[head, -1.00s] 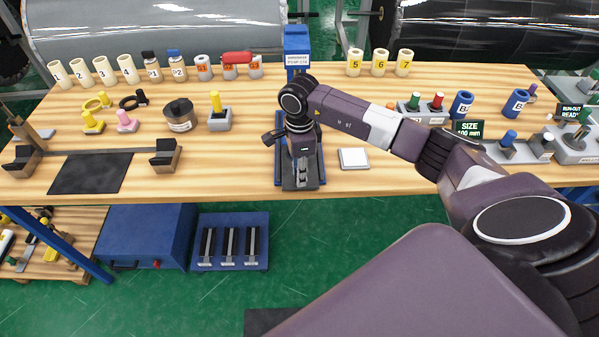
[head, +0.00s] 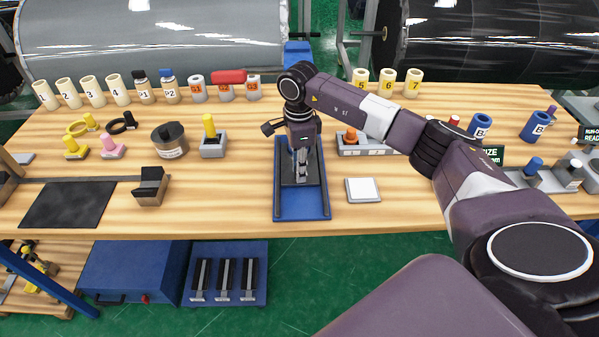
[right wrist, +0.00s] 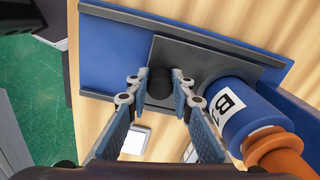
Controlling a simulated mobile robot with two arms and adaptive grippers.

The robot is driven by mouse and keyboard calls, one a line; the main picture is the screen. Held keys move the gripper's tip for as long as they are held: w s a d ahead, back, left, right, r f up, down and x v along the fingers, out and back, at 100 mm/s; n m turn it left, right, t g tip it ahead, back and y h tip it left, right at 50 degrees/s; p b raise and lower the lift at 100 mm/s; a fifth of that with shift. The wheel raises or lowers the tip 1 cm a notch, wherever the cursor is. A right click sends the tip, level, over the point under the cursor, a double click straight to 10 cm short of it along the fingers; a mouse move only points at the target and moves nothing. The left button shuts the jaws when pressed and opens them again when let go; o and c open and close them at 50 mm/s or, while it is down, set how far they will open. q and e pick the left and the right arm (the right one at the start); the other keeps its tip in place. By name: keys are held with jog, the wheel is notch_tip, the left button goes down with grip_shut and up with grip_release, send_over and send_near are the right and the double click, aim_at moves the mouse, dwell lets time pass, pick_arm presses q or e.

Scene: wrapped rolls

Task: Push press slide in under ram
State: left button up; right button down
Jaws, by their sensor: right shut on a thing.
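The press has a blue base (head: 301,209) with raised side rails, which also shows in the right wrist view (right wrist: 112,50). Its dark slide plate (right wrist: 213,62) lies between the rails, with bare blue base in front of it. My right gripper (right wrist: 160,80) is shut on the slide's dark knob (right wrist: 159,92); in the head view the gripper (head: 301,165) points down over the slide. A blue roll marked B (right wrist: 236,102) with an orange end (right wrist: 274,153) is by the plate. The blue press head (head: 298,47) shows behind my wrist; the ram's tip is hidden. My left gripper is out of view.
A white pad (head: 363,190) lies right of the base. A grey block with an orange plug (head: 351,134) stands behind it. A yellow-handled block (head: 210,128) and a dark round tin (head: 170,140) stand to the left.

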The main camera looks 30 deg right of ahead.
jog(key=shift+w+d+r, duration=0.1)
jog(key=shift+w, duration=0.05)
jog(key=c, duration=1.9)
grip_release()
jog(key=shift+w, duration=0.1)
jog(key=shift+o, duration=1.1)
jog(key=shift+r, duration=0.15)
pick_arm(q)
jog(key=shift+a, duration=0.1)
pick_arm(e)
notch_tip(320, 180, up, 12)
jog(key=shift+f, duration=0.2)
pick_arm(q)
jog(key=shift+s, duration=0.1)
pick_arm(e)
jog(key=shift+f, duration=0.1)
